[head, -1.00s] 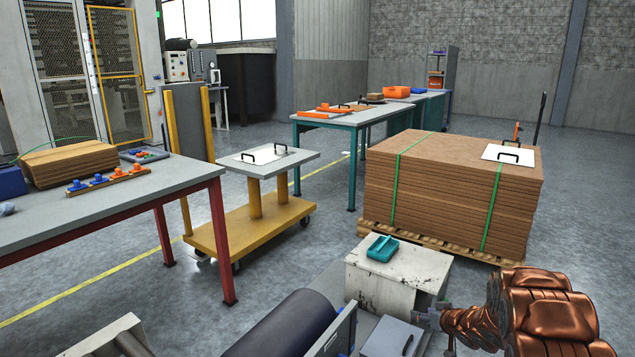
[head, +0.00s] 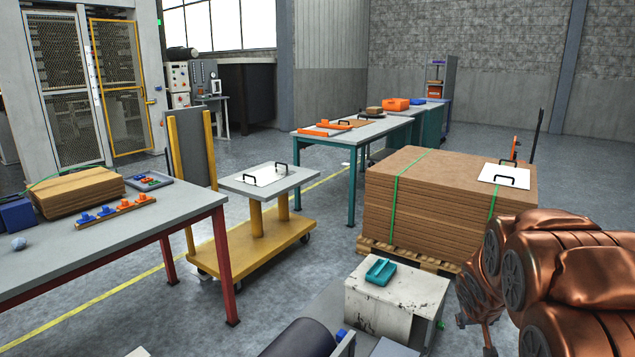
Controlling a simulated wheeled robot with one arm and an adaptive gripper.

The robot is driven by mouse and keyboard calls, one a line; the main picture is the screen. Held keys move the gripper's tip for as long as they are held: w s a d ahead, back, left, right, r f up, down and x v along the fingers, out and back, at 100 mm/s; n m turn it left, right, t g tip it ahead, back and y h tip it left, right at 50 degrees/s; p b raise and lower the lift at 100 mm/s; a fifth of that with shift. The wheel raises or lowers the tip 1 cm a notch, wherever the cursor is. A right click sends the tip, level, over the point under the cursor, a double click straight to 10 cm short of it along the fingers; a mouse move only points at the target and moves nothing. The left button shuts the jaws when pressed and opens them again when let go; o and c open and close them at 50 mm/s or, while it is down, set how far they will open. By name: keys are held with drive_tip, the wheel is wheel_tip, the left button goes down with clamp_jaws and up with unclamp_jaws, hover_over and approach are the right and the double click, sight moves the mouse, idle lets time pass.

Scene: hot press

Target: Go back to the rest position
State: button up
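My copper-coloured arm (head: 570,275) is folded at the lower right of the head view, in front of the stack of boards. Only its bulky links show clearly. My gripper is not visible; any part of it is below the frame edge or hidden by the links. I cannot tell what, if anything, it holds.
A strapped board stack (head: 440,205) with a white handled plate (head: 504,175) stands on a pallet. A white box (head: 397,305) bears a teal tray (head: 380,271). A yellow cart (head: 235,258), a red-legged table (head: 100,245) and a teal-legged table (head: 350,150) stand left and behind.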

drive_tip(key=s+a+r+g+y+p, duration=0.1)
drive_tip(key=s+a+r+p, duration=0.3)
drive_tip(key=s, duration=0.8)
drive_tip(key=s+a+r+g+y+p, duration=0.1)
drive_tip(key=s+a+r+g+p, duration=0.3)
drive_tip(key=s, duration=0.9)
drive_tip(key=s+a+r+n+g+y+p, duration=0.1)
drive_tip(key=s+a+r+p, duration=0.3)
drive_tip(key=s+a+r, duration=0.5)
drive_tip(key=s+a+g+y, duration=0.1)
drive_tip(key=s, duration=0.3)
drive_tip(key=shift+a+r+g+p, duration=0.15)
drive_tip(key=shift+r+g+p, duration=0.15)
drive_tip(key=shift+r+g, duration=0.1)
